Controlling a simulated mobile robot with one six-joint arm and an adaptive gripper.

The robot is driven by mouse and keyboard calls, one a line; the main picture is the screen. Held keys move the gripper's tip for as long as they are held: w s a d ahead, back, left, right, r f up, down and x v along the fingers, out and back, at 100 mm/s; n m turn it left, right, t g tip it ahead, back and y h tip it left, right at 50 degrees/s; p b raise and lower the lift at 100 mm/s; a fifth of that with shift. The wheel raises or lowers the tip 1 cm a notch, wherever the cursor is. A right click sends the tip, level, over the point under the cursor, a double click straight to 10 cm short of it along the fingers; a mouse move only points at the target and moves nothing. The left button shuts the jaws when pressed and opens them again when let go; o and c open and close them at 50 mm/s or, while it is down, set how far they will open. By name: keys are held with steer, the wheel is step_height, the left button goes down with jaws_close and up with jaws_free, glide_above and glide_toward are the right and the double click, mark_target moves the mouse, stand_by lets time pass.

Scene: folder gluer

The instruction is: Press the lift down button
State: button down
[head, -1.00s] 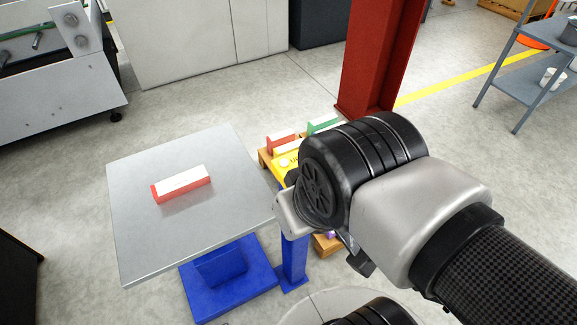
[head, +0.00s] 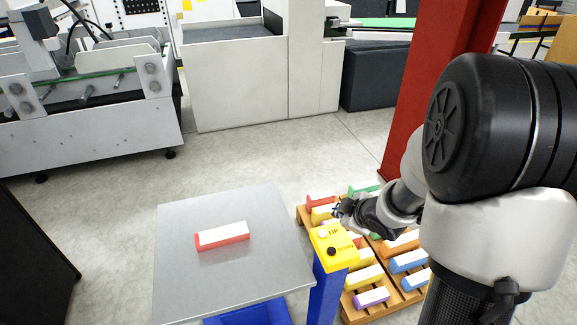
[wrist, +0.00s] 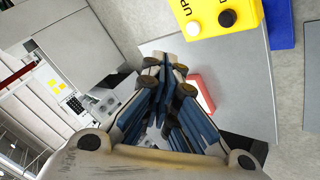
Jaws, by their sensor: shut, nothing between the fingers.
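The yellow lift control box (head: 345,256) stands on a blue post at the right edge of the lift table. It has a white button (head: 322,234) beside the UP lettering and a black down button (head: 331,250) nearer to me. My gripper (head: 338,209) is just beyond the box, apart from both buttons. In the wrist view the fingers (wrist: 166,68) are shut and empty. The black button (wrist: 227,18) and white button (wrist: 192,28) show at the top, to the right of the fingertips.
The grey lift table (head: 190,285) carries a red and white carton stack (head: 222,237). A wooden pallet (head: 352,312) with several coloured cartons lies right of the post. A red column (head: 432,85) rises behind my arm. Open floor lies beyond the table.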

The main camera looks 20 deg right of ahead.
mark_target(329, 252)
steer(key=shift+a+f+n+y+p, duration=0.1)
steer(key=shift+a+f+n+y, duration=0.25)
steer(key=shift+f, duration=0.3)
steer(key=shift+a+f+n+y+p, duration=0.1)
steer(key=shift+a+f+n+y, duration=0.15)
steer(key=shift+f+y, duration=0.3)
steer(key=shift+a+f+n+y+p, duration=0.1)
steer(key=shift+a+f+n+y, duration=0.2)
steer(key=shift+f, duration=0.4)
step_height(329, 252, down, 9)
steer(key=b, duration=0.8)
steer(key=shift+f+b, duration=0.35)
steer(key=shift+b, duration=0.05)
